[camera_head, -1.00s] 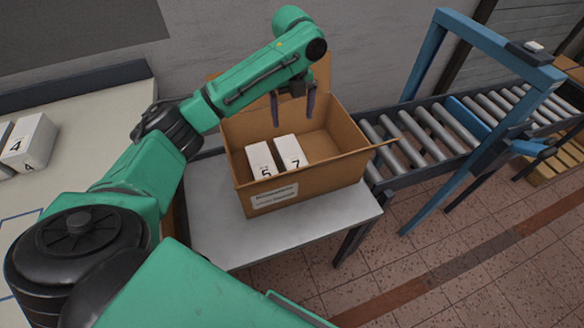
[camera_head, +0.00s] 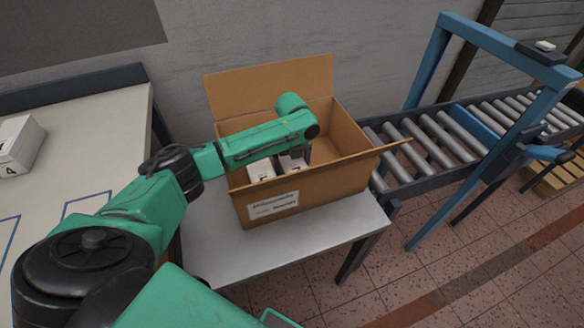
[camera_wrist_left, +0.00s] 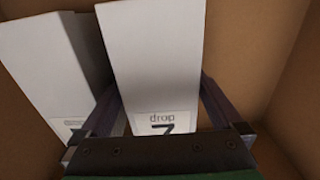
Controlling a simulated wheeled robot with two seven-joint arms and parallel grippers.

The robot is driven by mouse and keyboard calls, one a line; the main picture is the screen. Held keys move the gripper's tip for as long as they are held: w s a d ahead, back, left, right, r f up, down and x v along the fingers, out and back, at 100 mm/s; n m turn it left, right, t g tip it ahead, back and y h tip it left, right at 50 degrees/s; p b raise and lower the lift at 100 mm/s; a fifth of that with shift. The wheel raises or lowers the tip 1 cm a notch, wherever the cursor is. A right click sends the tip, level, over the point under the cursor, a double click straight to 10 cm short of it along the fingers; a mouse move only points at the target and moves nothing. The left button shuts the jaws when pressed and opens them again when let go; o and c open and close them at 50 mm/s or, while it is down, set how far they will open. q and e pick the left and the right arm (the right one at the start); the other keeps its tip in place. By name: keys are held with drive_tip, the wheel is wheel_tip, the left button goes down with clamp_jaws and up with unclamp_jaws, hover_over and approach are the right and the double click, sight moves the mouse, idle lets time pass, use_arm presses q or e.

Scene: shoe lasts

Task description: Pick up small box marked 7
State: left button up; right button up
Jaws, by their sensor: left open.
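The small white box marked 7 (camera_wrist_left: 152,60) stands inside the open cardboard box (camera_head: 318,188), with its label facing my wrist in the left wrist view. In the head view only a part of it (camera_head: 292,163) shows beside my arm. My left gripper (camera_head: 300,155) is lowered into the cardboard box. In the wrist view its open fingers (camera_wrist_left: 165,112) lie on either side of the box marked 7; whether they touch it I cannot tell. A second white box (camera_wrist_left: 50,65) stands just left of it. My right gripper is not in view.
A roller conveyor (camera_head: 435,140) is to the right under a blue frame (camera_head: 430,70). A white box marked 4 (camera_head: 18,145) lies on the left worktable (camera_head: 90,120).

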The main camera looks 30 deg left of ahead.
use_arm(q)
drive_tip(key=shift+f, duration=0.25)
drive_tip(key=shift+r, duration=0.1)
drive_tip(key=c, duration=1.3)
